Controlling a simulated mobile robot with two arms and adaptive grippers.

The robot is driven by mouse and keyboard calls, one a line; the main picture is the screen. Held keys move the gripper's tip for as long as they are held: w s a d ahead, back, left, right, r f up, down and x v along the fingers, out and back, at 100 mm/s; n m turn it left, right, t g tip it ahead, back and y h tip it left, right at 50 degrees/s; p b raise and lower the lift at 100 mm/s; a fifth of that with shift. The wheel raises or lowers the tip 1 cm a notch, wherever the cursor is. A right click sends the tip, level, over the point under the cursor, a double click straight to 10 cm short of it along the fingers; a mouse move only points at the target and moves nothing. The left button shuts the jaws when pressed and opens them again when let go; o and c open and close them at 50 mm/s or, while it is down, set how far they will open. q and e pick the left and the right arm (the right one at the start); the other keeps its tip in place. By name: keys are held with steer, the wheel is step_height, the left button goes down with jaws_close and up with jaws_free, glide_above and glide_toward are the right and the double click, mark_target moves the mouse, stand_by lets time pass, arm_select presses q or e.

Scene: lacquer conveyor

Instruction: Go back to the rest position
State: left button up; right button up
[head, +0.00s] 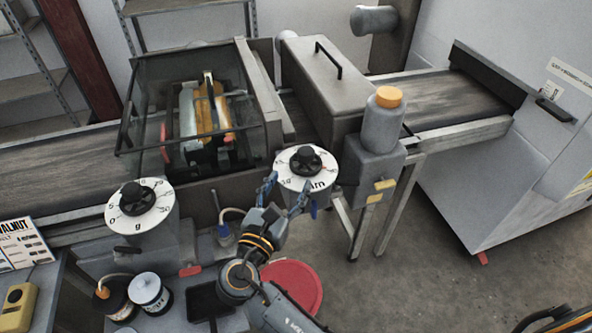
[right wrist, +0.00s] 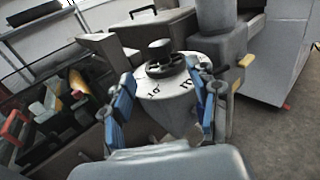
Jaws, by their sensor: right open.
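My right gripper (head: 286,196) is open, reaching up from the bottom centre in the head view. Its two blue-padded fingers stand either side of the front of the right dial (head: 293,178), a white round dial with black markings and a dark knob (head: 305,160) on top. In the right wrist view the open fingers (right wrist: 163,105) frame the same dial (right wrist: 151,87), and nothing is held between them. I cannot tell whether the fingers touch the dial's housing.
A similar left dial (head: 126,211) stands nearer the left. A glass-sided box (head: 140,130) and a grey lidded cover (head: 325,85) sit over the conveyor (head: 440,97). An orange-capped bottle (head: 384,125) stands right of my gripper. A red round lid (head: 300,285) lies below.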

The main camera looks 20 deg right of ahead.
steer(key=shift+s+a, duration=0.3)
steer(key=shift+s, duration=0.1)
steer(key=shift+f, duration=0.1)
